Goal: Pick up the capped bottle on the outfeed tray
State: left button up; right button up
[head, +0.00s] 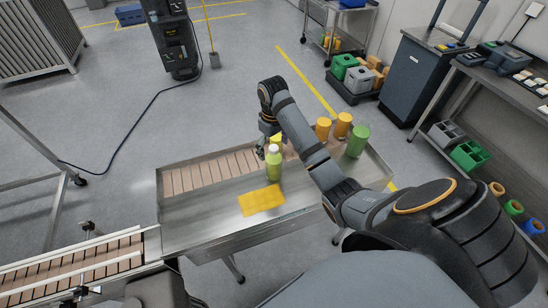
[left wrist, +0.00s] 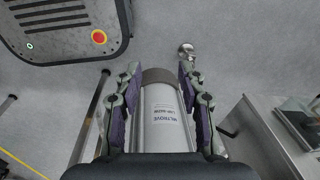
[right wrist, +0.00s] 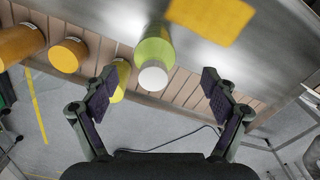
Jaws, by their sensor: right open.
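The capped bottle (head: 274,166), yellow-green with a white cap, stands upright on the metal outfeed tray (head: 210,216). In the right wrist view, the bottle (right wrist: 155,50) shows its white cap, ahead of my right gripper (right wrist: 158,88). That gripper is open and empty, its fingers spread wide to either side of the cap's line. In the head view my right gripper (head: 268,146) is just behind and left of the bottle, with its fingers partly hidden. My left gripper (left wrist: 160,80) is outside the head view. Its pads lie against both sides of a labelled grey cylinder (left wrist: 166,115).
A yellow cloth-like sheet (head: 262,200) lies on the tray in front of the bottle. Orange containers (head: 323,128) and a green container (head: 357,140) stand at the tray's right end. A slatted strip (head: 215,168) runs along the back; the tray's left part is clear.

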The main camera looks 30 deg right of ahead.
aim_at(272, 148)
jog(key=f, duration=0.1)
jog(key=f+b, duration=0.1)
jog(key=shift+w+f, duration=0.2)
jog(key=shift+f, duration=0.1)
jog(key=shift+w+f, duration=0.2)
jog(key=shift+s+d+f+b, duration=0.1)
jog(key=shift+s+f+b, duration=0.05)
jog(key=shift+f+b, duration=0.55)
jog(key=f+b, duration=0.3)
jog(key=b, duration=0.1)
jog(key=shift+w+d+f, duration=0.2)
jog(key=shift+d+f, duration=0.05)
jog(key=shift+f, duration=0.1)
pick_arm(q)
notch_tip(272, 148, down, 8)
jog(key=w, duration=0.1)
jog(key=shift+w+r, duration=0.2)
jog(key=shift+w, duration=0.15)
pick_arm(e)
jog(key=shift+r, duration=0.15)
pick_arm(q)
jog(key=shift+d, duration=0.1)
